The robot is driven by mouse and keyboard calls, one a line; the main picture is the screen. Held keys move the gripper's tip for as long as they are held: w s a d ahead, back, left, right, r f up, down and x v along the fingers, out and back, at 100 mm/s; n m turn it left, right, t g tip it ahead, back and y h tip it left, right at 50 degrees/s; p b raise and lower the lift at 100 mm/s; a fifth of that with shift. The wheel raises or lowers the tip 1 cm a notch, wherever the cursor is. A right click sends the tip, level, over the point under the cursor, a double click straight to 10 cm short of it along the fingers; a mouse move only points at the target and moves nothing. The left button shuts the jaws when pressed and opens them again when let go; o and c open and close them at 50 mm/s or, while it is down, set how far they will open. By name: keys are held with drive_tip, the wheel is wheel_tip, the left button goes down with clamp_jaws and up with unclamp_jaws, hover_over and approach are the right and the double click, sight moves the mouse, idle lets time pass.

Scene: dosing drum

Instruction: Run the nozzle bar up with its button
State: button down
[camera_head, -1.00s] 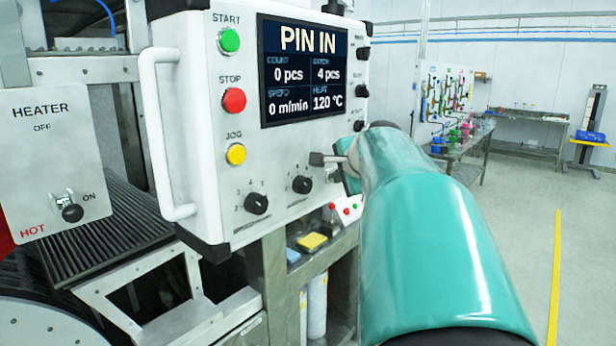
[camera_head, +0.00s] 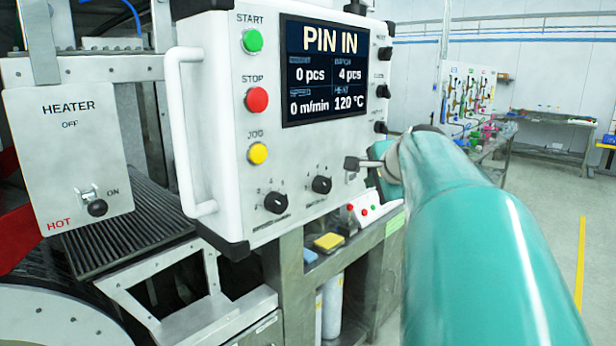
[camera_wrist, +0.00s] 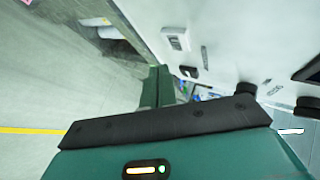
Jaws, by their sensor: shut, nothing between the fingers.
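The white control panel (camera_head: 320,150) carries a green START button (camera_head: 252,40), a red STOP button (camera_head: 257,99) and a yellow JOG button (camera_head: 258,153). Its screen (camera_head: 338,72) reads PIN IN. My gripper (camera_head: 352,163) is shut and empty by the panel's lower right edge; contact cannot be told. My gripper's fingers also show in the wrist view (camera_wrist: 158,86).
Two rotary knobs (camera_head: 298,194) and a white side handle (camera_head: 186,130) stick out from the panel. The heater box (camera_head: 68,150) is at left, with a red HOT mark. A shelf with a yellow block (camera_head: 328,241) is below. The floor at right is open.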

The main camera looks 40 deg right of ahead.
drive_tip(key=shift+s+d, duration=0.15)
drive_tip(key=shift+s, duration=1.5)
drive_tip(key=shift+s, duration=0.1)
